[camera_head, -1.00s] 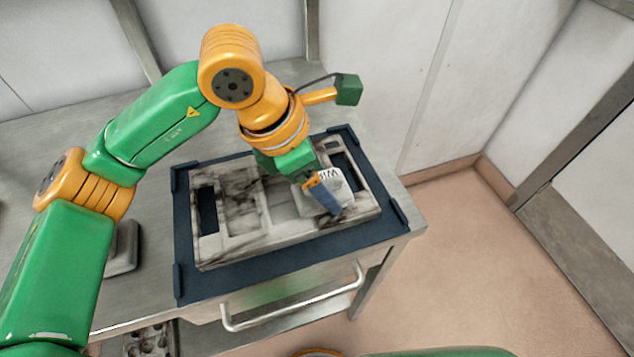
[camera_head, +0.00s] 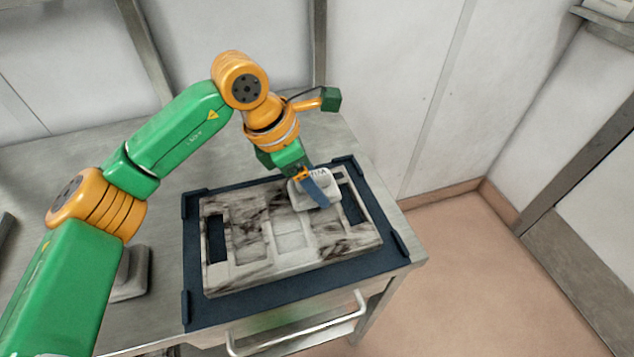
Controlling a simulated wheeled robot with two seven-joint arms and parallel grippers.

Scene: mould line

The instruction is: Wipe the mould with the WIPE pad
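The mould (camera_head: 280,265) is a pale grey block with dark smudges and several recesses. It lies on a dark blue mat (camera_head: 401,258) on the metal table. My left gripper (camera_head: 312,188) is over the mould's right half. It is shut on the WIPE pad (camera_head: 328,190), a white pad with a blue part and partly hidden lettering. The pad is at the mould's upper right and appears to touch its top face. The far edge of the mould is partly hidden by my gripper. My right gripper is not in view.
The metal table (camera_head: 165,220) has free room left of the mat. A grey object (camera_head: 133,275) stands there, partly hidden by my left arm. A metal handle (camera_head: 300,325) runs along the front. A wall (camera_head: 400,80) stands behind.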

